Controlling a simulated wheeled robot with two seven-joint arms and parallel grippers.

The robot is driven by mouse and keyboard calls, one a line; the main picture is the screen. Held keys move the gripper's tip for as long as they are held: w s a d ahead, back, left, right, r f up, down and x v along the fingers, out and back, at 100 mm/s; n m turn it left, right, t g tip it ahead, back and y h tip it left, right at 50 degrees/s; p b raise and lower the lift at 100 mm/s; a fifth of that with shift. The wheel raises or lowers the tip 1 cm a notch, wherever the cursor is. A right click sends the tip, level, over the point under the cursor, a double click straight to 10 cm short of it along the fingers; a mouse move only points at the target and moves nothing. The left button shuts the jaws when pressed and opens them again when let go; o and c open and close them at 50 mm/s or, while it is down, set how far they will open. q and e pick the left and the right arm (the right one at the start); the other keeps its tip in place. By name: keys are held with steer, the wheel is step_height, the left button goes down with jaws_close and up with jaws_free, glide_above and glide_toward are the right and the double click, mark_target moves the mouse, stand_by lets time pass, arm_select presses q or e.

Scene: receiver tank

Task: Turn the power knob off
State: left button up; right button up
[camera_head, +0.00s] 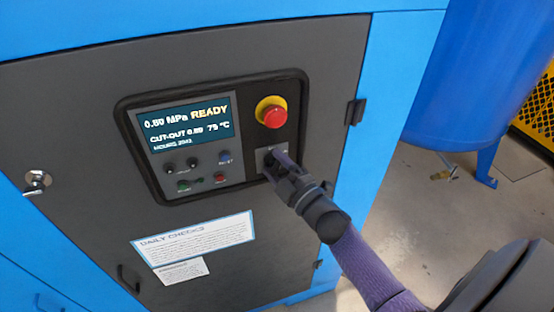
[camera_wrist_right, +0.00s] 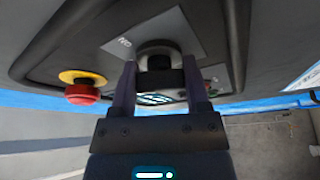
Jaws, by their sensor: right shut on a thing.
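The power knob (camera_wrist_right: 158,48) is a dark round knob on a grey label plate, seen upside down in the right wrist view. In the head view the plate (camera_head: 281,151) sits below the red emergency stop, and my gripper mostly hides the knob. My right gripper (camera_head: 275,167) reaches in from the lower right and is at the knob. In the right wrist view its two fingers (camera_wrist_right: 158,82) stand on either side of the knob, shut on it. The knob's pointer direction cannot be made out. My left gripper is not in view.
The red emergency stop (camera_head: 274,115) on its yellow collar is just above the knob. A display (camera_head: 187,122) reads READY, with small buttons (camera_head: 190,183) below it. A door latch (camera_head: 355,112) and a blue tank (camera_head: 475,75) are to the right. A key lock (camera_head: 37,181) is at the left.

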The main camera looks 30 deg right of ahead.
steer(key=n+g+p, duration=0.1)
steer(key=n, duration=0.1)
steer(key=shift+r+n+y, duration=0.1)
steer(key=shift+n+y, duration=0.2)
steer(key=shift+n+g+p, duration=0.3)
steer(key=shift+n+p, duration=0.4)
steer(key=shift+n, duration=0.1)
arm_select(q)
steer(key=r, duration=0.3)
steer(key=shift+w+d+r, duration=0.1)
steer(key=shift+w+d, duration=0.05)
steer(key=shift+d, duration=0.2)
arm_select(e)
steer(key=shift+n, duration=0.3)
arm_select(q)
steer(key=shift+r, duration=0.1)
arm_select(e)
steer(key=shift+f, duration=0.2)
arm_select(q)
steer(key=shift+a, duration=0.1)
arm_select(e)
steer(key=o, duration=1.3)
steer(key=shift+s, duration=0.1)
